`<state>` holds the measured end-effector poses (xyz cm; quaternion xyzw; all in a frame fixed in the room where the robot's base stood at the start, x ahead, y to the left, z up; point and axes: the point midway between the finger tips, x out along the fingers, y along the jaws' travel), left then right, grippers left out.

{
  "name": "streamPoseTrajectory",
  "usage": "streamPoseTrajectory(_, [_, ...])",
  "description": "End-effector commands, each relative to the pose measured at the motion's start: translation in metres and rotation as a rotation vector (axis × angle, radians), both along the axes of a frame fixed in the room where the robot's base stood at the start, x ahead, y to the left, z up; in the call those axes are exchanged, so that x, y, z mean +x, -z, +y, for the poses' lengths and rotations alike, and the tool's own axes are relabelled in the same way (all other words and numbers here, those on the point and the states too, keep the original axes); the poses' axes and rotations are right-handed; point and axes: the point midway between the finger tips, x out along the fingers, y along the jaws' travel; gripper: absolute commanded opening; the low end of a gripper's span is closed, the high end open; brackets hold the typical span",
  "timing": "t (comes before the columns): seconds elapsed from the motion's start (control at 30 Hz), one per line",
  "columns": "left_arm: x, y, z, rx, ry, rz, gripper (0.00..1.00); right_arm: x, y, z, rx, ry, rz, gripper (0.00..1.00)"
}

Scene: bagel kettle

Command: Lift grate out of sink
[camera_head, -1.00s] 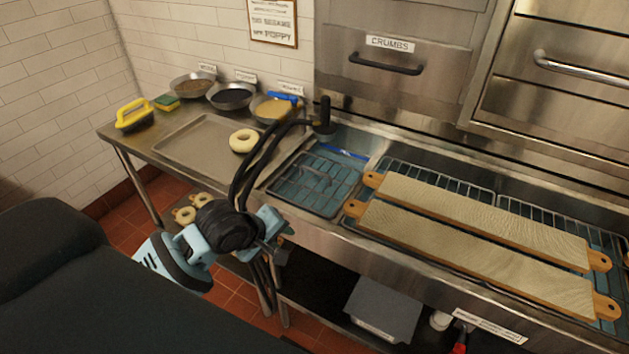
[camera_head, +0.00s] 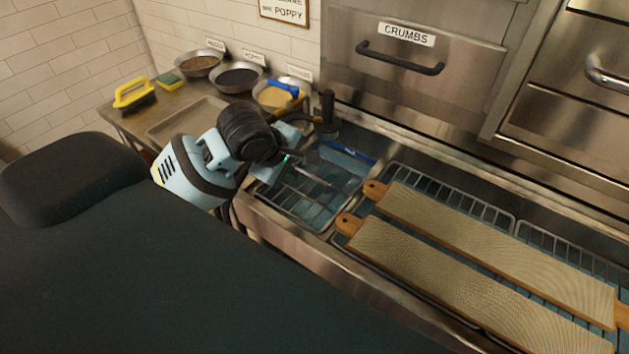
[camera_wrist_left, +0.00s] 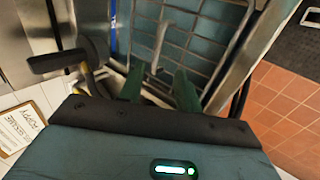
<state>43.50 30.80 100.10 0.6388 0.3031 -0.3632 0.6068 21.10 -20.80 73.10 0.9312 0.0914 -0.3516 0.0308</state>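The wire grate (camera_head: 300,201) lies in the left sink basin (camera_head: 262,212), over blue-green water. It also shows in the wrist view as thin wires (camera_wrist_left: 212,45). My left gripper (camera_head: 312,166) is over the back left part of the grate, pointing down and right. In the wrist view my left gripper (camera_wrist_left: 160,88) has its two greenish fingers apart. A pale bar runs up the picture from between them; I cannot tell whether the fingers touch it. My arm hides part of the grate's left side. My right gripper is not in view.
A black faucet (camera_head: 327,108) stands behind the basin, close to my gripper. Two wooden boards (camera_head: 500,250) lie over racks to the right. A metal tray (camera_head: 180,122) and bowls, including a seed bowl (camera_head: 237,80), are on the left counter.

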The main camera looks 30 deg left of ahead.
Motion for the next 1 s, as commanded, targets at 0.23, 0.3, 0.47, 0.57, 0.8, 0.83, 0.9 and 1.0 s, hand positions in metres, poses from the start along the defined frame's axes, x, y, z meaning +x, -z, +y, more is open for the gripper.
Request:
streamPoseTrajectory(0.23, [0.013,0.019,-0.001,0.000,0.000,0.001,0.34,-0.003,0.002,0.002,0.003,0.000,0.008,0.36])
streamPoseTrajectory(0.3, [0.014,0.020,-0.001,0.000,0.000,0.000,0.34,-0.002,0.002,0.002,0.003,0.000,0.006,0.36])
streamPoseTrajectory(0.47, [0.018,0.025,-0.002,0.000,0.000,-0.001,0.34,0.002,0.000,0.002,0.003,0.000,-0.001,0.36])
streamPoseTrajectory(0.57, [0.027,0.036,-0.002,0.000,0.000,0.001,0.34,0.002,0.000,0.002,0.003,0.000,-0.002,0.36])
streamPoseTrajectory(0.8, [0.044,0.057,-0.003,-0.001,-0.001,-0.001,0.34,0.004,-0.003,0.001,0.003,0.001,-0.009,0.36])
streamPoseTrajectory(0.83, [0.044,0.059,-0.003,-0.001,-0.001,-0.001,0.34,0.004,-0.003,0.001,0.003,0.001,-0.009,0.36])
streamPoseTrajectory(0.9, [0.045,0.061,-0.004,0.000,0.000,-0.001,0.34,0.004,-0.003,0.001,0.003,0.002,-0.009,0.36])
streamPoseTrajectory(1.0, [0.045,0.061,-0.004,0.000,0.001,-0.001,0.34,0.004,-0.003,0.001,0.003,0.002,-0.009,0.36])
